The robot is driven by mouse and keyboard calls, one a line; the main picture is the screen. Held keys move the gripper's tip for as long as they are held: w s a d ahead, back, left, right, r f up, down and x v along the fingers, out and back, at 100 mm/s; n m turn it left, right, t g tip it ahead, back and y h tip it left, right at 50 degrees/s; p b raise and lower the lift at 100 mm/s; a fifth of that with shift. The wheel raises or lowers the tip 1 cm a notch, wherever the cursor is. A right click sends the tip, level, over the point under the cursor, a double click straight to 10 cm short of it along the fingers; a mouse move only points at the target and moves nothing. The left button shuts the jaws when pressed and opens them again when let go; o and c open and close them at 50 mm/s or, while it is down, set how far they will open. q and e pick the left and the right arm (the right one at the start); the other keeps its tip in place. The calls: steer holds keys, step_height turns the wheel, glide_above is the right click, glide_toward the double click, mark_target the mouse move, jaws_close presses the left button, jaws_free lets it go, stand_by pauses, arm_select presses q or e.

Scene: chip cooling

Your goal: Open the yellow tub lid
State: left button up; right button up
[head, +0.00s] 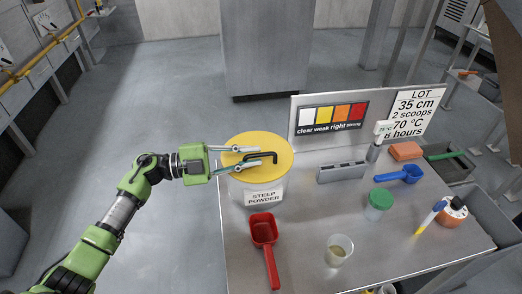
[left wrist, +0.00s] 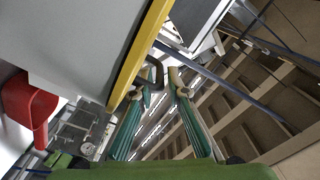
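The yellow lid (head: 270,143) sits on the white tub labelled steep powder (head: 262,193); its edge also shows in the left wrist view (left wrist: 140,55). A black bent handle (head: 264,157) stands on the lid and also shows in the left wrist view (left wrist: 157,72). My left gripper (head: 246,158) reaches in from the left over the lid. Its fingers are apart, with the handle between or just beyond the tips; contact is not clear.
On the metal table (head: 305,215) are a red scoop (head: 264,232), a cup (head: 339,249), a green-lidded jar (head: 378,204), a grey block (head: 341,172) and a blue scoop (head: 408,174). A sign panel (head: 340,118) stands behind. A grey bin (head: 455,165) is at right.

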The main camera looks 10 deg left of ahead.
mark_target(261, 154)
arm_select(q)
steer(key=shift+x, duration=1.5)
steer(key=shift+c, duration=0.5)
jaws_close()
steer(key=shift+p, duration=0.3)
